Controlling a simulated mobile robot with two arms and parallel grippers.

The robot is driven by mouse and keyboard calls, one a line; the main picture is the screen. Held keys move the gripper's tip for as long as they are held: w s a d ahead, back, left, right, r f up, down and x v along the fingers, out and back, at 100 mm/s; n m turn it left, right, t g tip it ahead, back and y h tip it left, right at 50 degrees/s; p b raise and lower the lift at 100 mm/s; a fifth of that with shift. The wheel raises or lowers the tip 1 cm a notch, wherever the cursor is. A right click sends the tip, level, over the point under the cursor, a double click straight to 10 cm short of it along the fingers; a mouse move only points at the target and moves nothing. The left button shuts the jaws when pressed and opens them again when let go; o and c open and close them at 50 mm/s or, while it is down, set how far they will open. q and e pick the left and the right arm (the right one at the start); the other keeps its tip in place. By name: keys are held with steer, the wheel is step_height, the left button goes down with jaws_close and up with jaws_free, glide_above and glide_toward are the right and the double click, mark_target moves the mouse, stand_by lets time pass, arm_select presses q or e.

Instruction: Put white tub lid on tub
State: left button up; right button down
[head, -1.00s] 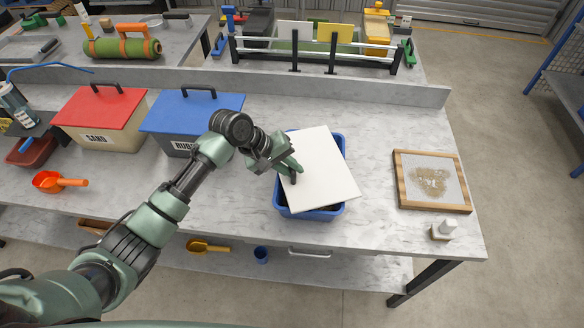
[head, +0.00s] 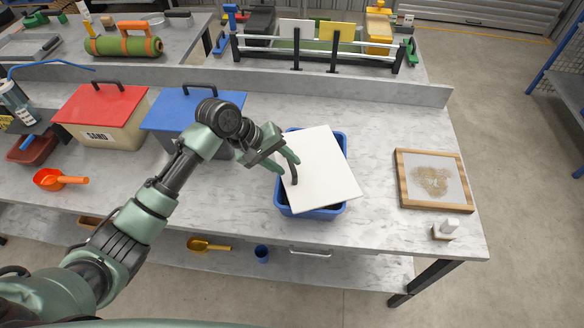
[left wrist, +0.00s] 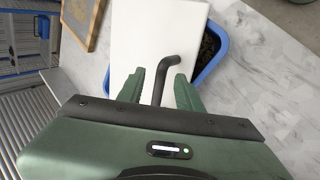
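The white tub lid (head: 322,168) is a flat square panel with a dark handle (head: 294,174) near its left edge. It lies askew on the blue tub (head: 311,213), turned relative to the rim and overhanging on the right. In the left wrist view the lid (left wrist: 160,28) leaves part of the tub (left wrist: 212,68) uncovered, with dark contents showing. My left gripper (head: 287,164) is at the lid's left side by the handle. In the left wrist view its two fingers (left wrist: 160,80) are apart, with the handle between them and gaps visible. My right gripper is out of view.
The red-lidded sand bin (head: 98,112) and the blue-lidded bin (head: 190,105) stand left of the tub. A low ledge (head: 330,88) runs behind. The bench between tub and sieve is clear.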

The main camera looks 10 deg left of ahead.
arm_select(q)
steer(key=v, duration=0.8)
steer(key=shift+b, duration=0.45)
steer(key=shift+f, duration=0.1)
steer(key=s+f+m+y, duration=0.2)
steer(key=s+f+m, duration=0.2)
steer(key=s+f, duration=0.9)
steer(key=s+a+m+t+y, duration=0.1)
steer(key=s+a+y, duration=0.1)
steer(key=s+a, duration=0.35)
steer(key=s+a+m+y, duration=0.2)
steer(key=s+a, duration=0.1)
steer(key=s, duration=0.6)
step_height(320, 180, down, 29)
steer(key=g+b, duration=0.1)
steer(key=b, duration=0.2)
steer(key=s+a+f+g+b, duration=0.1)
steer(key=s+a+f, duration=0.2)
steer(key=s+f, duration=1.5)
steer(key=shift+f+g+b, duration=0.3)
steer(key=shift+b, duration=0.05)
